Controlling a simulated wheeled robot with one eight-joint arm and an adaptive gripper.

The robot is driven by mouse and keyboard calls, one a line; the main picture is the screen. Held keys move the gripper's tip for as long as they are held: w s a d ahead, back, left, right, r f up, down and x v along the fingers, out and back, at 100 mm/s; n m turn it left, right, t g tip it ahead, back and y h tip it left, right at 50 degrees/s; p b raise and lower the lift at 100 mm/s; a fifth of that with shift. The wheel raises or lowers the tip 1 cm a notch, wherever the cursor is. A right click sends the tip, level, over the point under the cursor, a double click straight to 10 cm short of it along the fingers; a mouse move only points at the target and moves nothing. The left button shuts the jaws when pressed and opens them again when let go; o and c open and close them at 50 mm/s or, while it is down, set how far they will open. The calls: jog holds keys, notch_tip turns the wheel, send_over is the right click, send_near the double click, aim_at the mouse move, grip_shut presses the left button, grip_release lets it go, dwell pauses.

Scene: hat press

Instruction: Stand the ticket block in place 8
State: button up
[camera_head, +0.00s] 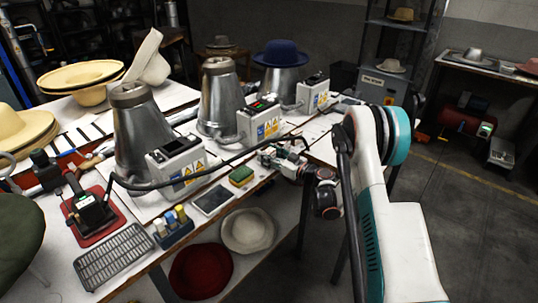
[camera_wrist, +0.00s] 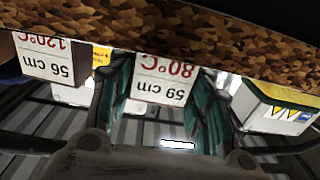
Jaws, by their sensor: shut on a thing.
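In the wrist view my gripper (camera_wrist: 160,98) has its two dark teal fingers on either side of a white ticket block (camera_wrist: 163,80). The block's face reads "59 cm" and "80°C", upside down in the picture. The fingers are shut on it. A brown mottled strip (camera_wrist: 200,25) crosses the top of the view and hides the block's far end; I cannot tell whether they touch. Another white ticket block (camera_wrist: 52,58), reading "56 cm" and "120°C", is at the left. In the head view my gripper (camera_head: 283,157) is over the workbench's right part; the held block is too small to make out. No place number is readable.
A control box with yellow warning labels (camera_wrist: 275,108) is right of my gripper in the wrist view. In the head view, metal hat cones (camera_head: 218,100) stand behind my gripper. A green-yellow sponge (camera_head: 241,176) and a tablet (camera_head: 213,199) lie to its left.

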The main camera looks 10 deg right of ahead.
aim_at(272, 152)
jog(key=o, duration=1.1)
jog(key=shift+o, duration=0.2)
jog(key=p+v, duration=0.2)
jog(key=v, duration=1.1)
jog(key=shift+s, duration=0.15)
jog(key=shift+o, duration=0.2)
jog(key=shift+s+d+r+p, duration=0.1)
jog(key=shift+d+r+p, duration=0.1)
jog(key=shift+r, duration=0.25)
jog(key=shift+s+d+r+p, duration=0.1)
jog(key=shift+d+r+p, duration=0.1)
jog(key=shift+r, duration=0.2)
jog(key=x, duration=0.9)
jog(key=shift+f, duration=0.2)
jog(key=b+x, duration=0.1)
jog(key=x, duration=0.2)
jog(key=b+x, duration=0.1)
jog(key=shift+a+f+b, duration=0.25)
jog(key=shift+f+b, duration=0.05)
jog(key=shift+b, duration=0.05)
jog(key=shift+w+a+r, duration=0.15)
jog(key=shift+w+a, duration=0.05)
jog(key=shift+w, duration=0.2)
